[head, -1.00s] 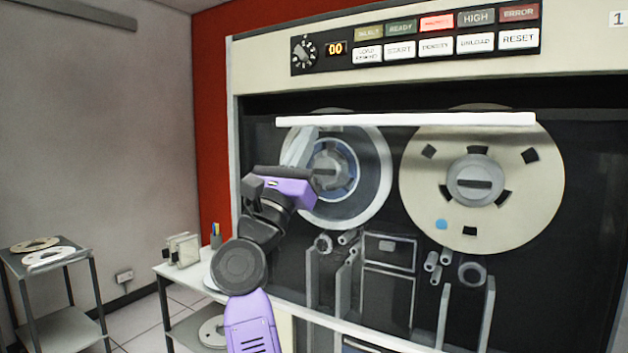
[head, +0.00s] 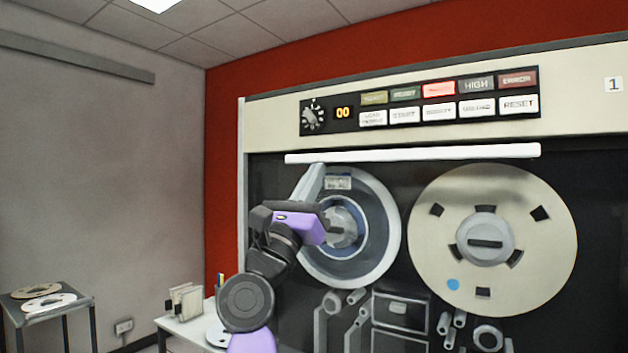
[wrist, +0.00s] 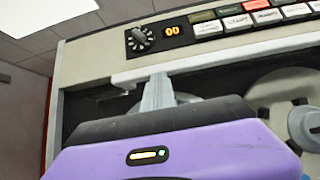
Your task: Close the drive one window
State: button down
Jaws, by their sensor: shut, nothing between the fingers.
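The drive one window is a see-through pane in front of the reels, and its edges are hard to make out. Its long white bar (head: 412,153) sits high, right under the cream control panel (head: 270,121). The bar also shows in the wrist view (wrist: 225,60). My gripper (head: 317,166) is shut and empty, with its pale fingers pointing up at the left part of the bar. In the wrist view the fingertips (wrist: 158,80) are at the bar's underside, touching or nearly so. The purple gripper body hides part of the left reel.
Behind the pane are the left reel (head: 378,225) and the cream right reel (head: 545,265). Above are buttons and a knob (head: 313,116). A low white table (head: 190,329) with cards and a side stand with reels (head: 80,312) are at left.

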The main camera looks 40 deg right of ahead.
jog(key=d+f+b+v, duration=0.2)
jog(key=b+v, duration=0.4)
jog(key=v, duration=0.7)
jog(key=shift+w+b, duration=0.35)
jog(key=shift+b, duration=0.05)
